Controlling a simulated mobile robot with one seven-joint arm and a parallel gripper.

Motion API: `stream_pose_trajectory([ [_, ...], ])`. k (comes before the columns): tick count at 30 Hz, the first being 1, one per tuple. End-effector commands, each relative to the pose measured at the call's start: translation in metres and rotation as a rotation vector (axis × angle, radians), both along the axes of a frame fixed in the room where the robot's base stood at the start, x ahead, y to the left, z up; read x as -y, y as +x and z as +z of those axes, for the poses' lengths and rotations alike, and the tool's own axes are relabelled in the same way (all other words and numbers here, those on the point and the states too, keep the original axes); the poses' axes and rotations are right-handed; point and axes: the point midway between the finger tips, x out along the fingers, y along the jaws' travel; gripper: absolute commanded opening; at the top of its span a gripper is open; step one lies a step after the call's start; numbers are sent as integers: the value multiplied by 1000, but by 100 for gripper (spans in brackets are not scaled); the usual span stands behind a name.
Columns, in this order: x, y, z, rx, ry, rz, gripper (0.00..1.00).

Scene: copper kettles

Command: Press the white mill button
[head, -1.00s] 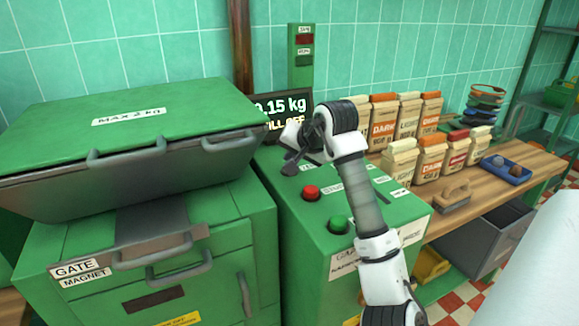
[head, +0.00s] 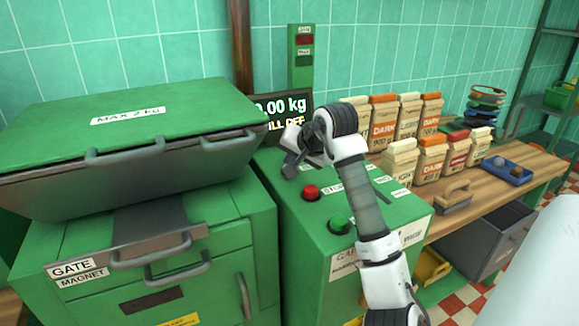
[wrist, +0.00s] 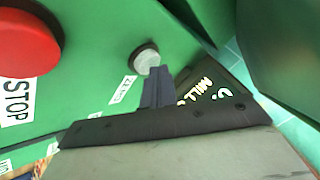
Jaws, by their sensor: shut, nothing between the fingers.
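The white button (wrist: 146,58) sits on the green panel in the wrist view, near a label that seems to read ZERO (wrist: 122,92). My gripper (wrist: 156,72) is shut and empty, its fingertips at the button's lower edge; I cannot tell whether they touch it. In the head view my gripper (head: 290,166) is over the far end of the green control cabinet (head: 290,225) and the white button is hidden. The dark display (head: 284,115) behind reads .00 kg, with a partly covered line ending in OFF.
A red button (head: 311,192), beside a STOP label in the wrist view, and a green button (head: 340,224) are nearer on the cabinet. A green lidded machine (head: 140,150) stands left. Paper bags (head: 430,155) and a brush (head: 455,196) occupy the wooden bench at right.

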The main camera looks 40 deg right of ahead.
Motion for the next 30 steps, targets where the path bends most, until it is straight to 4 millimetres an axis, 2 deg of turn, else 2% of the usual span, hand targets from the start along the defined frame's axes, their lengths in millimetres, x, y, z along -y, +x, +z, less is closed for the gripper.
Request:
stream_pose_trajectory([
  [14,0,0,-2,-2,1,1,0],
  [24,0,0,14,-1,1,-1,0],
  [30,0,0,16,-1,1,0,0],
])
